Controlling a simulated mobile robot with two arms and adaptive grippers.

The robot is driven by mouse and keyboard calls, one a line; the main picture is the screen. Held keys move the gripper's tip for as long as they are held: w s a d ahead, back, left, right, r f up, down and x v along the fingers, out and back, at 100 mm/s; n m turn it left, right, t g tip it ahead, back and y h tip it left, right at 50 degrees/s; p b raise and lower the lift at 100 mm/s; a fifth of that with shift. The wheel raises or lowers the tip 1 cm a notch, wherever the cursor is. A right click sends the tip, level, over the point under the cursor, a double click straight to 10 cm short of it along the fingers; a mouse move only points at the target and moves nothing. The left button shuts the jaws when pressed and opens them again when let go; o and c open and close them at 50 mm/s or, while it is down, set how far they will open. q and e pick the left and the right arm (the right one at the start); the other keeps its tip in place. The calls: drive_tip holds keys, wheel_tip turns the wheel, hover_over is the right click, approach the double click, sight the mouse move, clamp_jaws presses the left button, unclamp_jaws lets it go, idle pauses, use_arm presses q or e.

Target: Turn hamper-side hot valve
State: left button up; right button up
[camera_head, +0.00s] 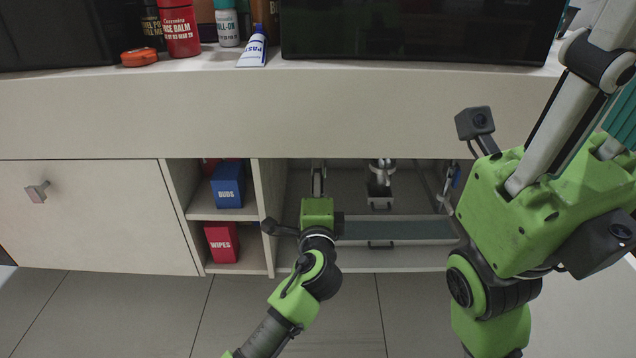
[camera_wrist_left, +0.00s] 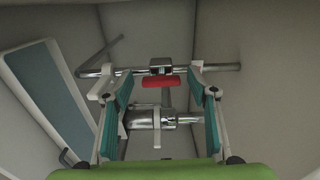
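A red valve handle (camera_wrist_left: 163,81) sits on a dark fitting on a horizontal metal pipe (camera_wrist_left: 222,67) in the left wrist view. My left gripper (camera_wrist_left: 160,90) is open, with one teal-padded finger on each side of the handle. The handle lies ahead between the fingertips, and I see gaps on both sides. In the head view my left gripper (camera_head: 318,180) reaches into the open bay under the counter; its fingertips are partly hidden by the counter front. My right gripper (camera_head: 602,110) is raised at the right, its tips cut off by the frame.
A silver drain pipe (camera_wrist_left: 150,118) runs below the valve. A teal-faced panel (camera_wrist_left: 45,95) stands at the left. Beside the bay, shelves hold a blue box (camera_head: 228,186) and a red box (camera_head: 221,241). A closed cabinet door (camera_head: 100,220) is left of them. Bottles line the counter (camera_head: 200,110).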

use_arm(q)
drive_tip(key=shift+s, duration=0.1)
drive_tip(key=s, duration=1.1)
drive_tip(key=shift+s, duration=0.4)
